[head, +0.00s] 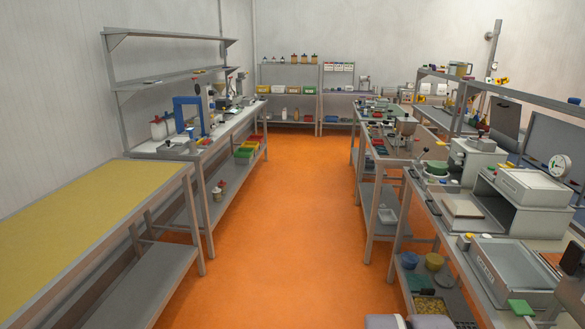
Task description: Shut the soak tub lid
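A grey rectangular tub-like box (497,287) stands on the right-hand bench near the front right. It has lettering on its side and a pale grey top or inside. It may be the soak tub, but I cannot read the lettering. I cannot tell whether its lid is open or shut. Another grey box-shaped unit (522,190) stands behind it. My gripper is not in view. Two rounded grey shapes at the bottom edge are cut off, and I cannot tell what they are.
An orange floor aisle (290,210) runs clear between the benches. A yellow-topped table (90,225) stands on the left. A dial scale (559,167) and a green block (522,307) are near the right-hand tub. Tubs (410,260) sit on the shelf below. Stocked shelves (289,90) stand at the back.

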